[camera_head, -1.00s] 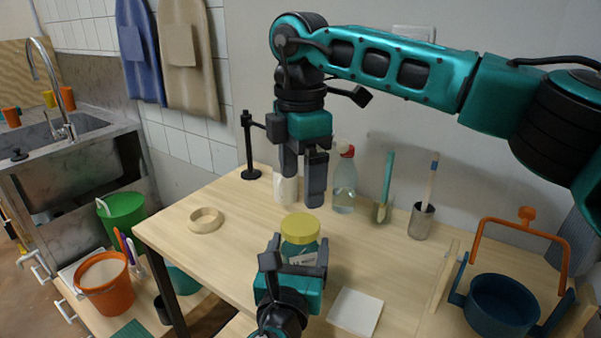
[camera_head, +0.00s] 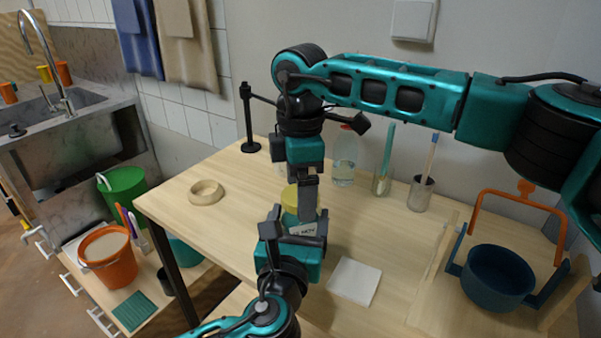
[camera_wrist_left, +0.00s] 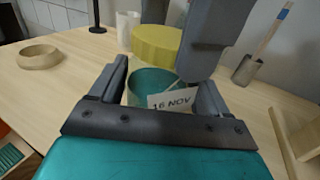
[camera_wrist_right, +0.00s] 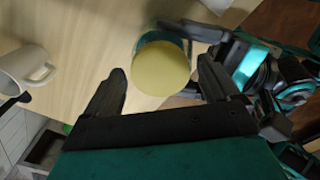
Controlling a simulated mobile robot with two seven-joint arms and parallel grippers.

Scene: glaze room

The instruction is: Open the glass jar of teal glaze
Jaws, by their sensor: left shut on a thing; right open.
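The glass jar of teal glaze (camera_wrist_left: 147,83) stands on the wooden table with its yellow lid (camera_wrist_right: 162,68) on and a paper label reading "16 NOV" (camera_wrist_left: 172,100). My left gripper (camera_head: 292,230) is shut on the jar's body, one finger on each side. My right gripper (camera_head: 308,205) is open and points down above the jar, its fingers hiding part of the lid in the head view. In the right wrist view the lid shows between and beyond the fingertips. I cannot tell whether they touch it.
A wooden ring (camera_head: 206,192) lies to the left. A white tile (camera_head: 354,281) lies right of the jar. Behind stand a spray bottle (camera_head: 345,165), a tool cup (camera_head: 420,195), a black stand (camera_head: 249,120) and a white mug (camera_wrist_right: 22,70). A blue pot (camera_head: 497,278) is at right.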

